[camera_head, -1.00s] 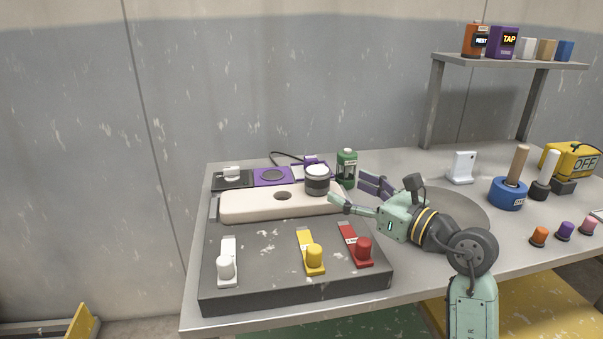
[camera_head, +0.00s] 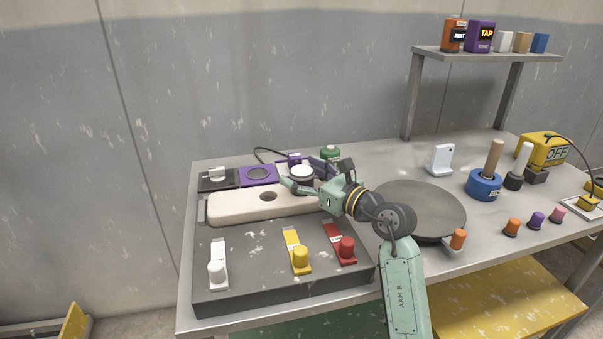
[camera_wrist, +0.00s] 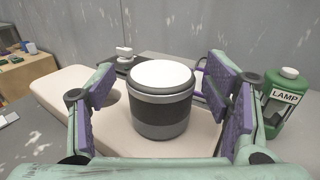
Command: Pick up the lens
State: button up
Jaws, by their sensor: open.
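The lens is a short dark grey cylinder with a lighter band and a white top. It stands upright at the right end of the cream block, and in the wrist view the lens (camera_wrist: 161,105) sits between my two fingers. In the head view my gripper (camera_head: 302,180) reaches the lens (camera_head: 301,173) from the right, and its fingers hide most of the lens's side. My gripper (camera_wrist: 160,110) is open, with a visible gap between each purple pad and the lens.
The cream block (camera_head: 240,207) has a round hole. A green bottle marked LAMP (camera_wrist: 284,100) stands close to the right finger. White, yellow (camera_head: 298,255) and red levers are on the dark panel in front. A round dark turntable (camera_head: 425,205) lies to the right.

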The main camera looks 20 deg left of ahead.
jog(key=shift+w+a, duration=0.15)
jog(key=shift+a, duration=0.1)
jog(key=c, duration=1.4)
jog(key=shift+r, duration=0.1)
jog(key=shift+c, duration=0.2)
